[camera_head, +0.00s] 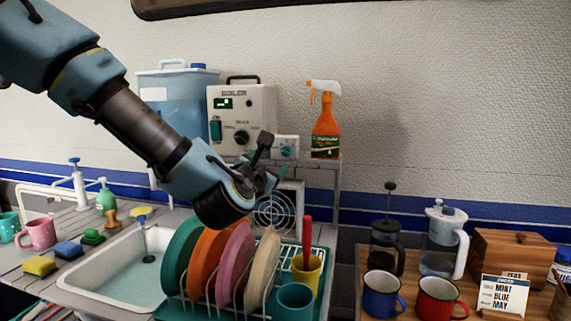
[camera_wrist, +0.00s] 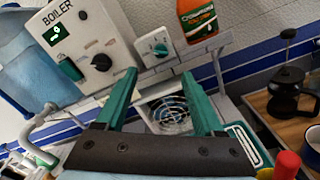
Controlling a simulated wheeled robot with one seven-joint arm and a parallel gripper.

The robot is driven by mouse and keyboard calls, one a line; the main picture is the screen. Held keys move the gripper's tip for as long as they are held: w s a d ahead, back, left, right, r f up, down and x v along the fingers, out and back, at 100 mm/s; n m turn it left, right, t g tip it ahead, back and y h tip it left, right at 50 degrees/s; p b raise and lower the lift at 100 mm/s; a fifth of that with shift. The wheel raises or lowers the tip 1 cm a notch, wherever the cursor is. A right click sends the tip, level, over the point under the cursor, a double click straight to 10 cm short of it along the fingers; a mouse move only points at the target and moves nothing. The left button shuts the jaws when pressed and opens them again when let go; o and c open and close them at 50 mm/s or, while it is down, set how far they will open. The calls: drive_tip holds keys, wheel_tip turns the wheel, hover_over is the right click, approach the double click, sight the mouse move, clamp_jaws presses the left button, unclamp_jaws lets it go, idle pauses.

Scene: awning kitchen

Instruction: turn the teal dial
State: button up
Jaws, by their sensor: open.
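The teal dial (camera_head: 287,151) is a small knob on the front of a white box beside the boiler. In the wrist view the dial (camera_wrist: 161,49) shows whole, with a pale pointer mark on it. My gripper (camera_head: 266,160) is in front of the shelf, just left of the dial in the head view. In the wrist view my gripper (camera_wrist: 158,74) has its two teal fingers spread wide and empty. The dial lies beyond the fingertips, between their lines, and no finger appears to touch it. My gripper partly covers the box's left side in the head view.
The boiler (camera_head: 240,108), with a black knob and a teal switch, stands left of the dial. An orange spray bottle (camera_head: 326,130) stands close on its right. Below are a fan grille (camera_wrist: 170,112), a rack of plates (camera_head: 211,265) and a sink (camera_head: 95,260).

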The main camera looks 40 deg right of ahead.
sight(285, 152)
drive_tip(key=p+x, duration=0.3)
drive_tip(key=x, duration=0.8)
drive_tip(key=shift+d+f, duration=0.1)
drive_tip(key=shift+f, duration=0.05)
clamp_jaws()
idle(0.3)
